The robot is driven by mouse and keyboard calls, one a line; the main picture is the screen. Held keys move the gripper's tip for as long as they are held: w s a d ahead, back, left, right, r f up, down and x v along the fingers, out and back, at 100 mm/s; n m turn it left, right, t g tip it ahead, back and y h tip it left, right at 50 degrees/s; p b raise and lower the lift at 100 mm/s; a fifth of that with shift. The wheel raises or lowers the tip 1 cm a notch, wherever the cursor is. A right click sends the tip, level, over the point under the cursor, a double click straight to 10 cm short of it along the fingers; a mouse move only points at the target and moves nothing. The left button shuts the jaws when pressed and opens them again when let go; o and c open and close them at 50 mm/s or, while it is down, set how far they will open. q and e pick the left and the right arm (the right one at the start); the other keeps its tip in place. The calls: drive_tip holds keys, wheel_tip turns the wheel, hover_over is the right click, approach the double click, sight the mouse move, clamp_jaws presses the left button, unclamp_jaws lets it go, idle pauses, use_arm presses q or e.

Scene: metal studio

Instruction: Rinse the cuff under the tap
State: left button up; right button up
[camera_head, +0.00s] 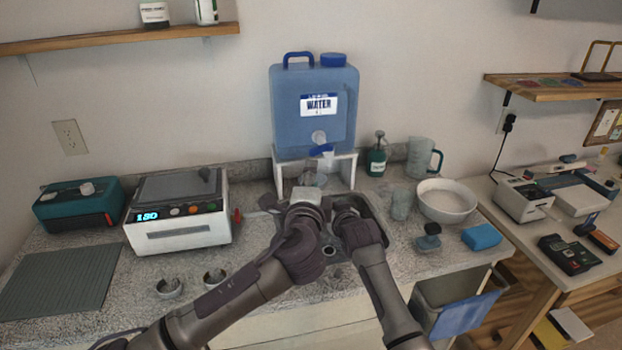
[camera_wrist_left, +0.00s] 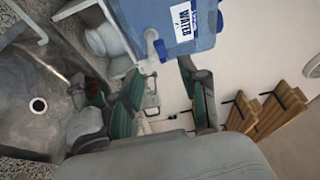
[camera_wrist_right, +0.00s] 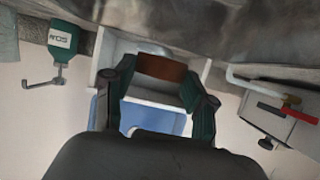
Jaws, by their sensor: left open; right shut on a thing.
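The blue water jug (camera_head: 313,105) stands on a white stand (camera_head: 345,170) behind the sink (camera_head: 376,204). Its pale tap (camera_head: 319,137), with a blue lever (camera_head: 321,150), faces forward. My left gripper (camera_head: 306,192) is below and in front of the tap. In the left wrist view its fingers (camera_wrist_left: 162,75) are apart and empty, with the tap (camera_wrist_left: 151,40) near their tips; I cannot tell whether they touch. My right gripper (camera_wrist_right: 160,82) is shut on the reddish-brown cuff (camera_wrist_right: 162,68), seen in the right wrist view. In the head view the cuff is hidden.
A soap bottle (camera_head: 376,158), a cup (camera_head: 401,203) and a white bowl (camera_head: 446,200) stand right of the sink. A blue sponge (camera_head: 481,237) lies at the right.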

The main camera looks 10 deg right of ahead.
sight(315, 153)
use_arm(q)
drive_tip(key=shift+r, duration=0.1)
drive_tip(key=x, duration=1.2)
idle(0.4)
clamp_jaws()
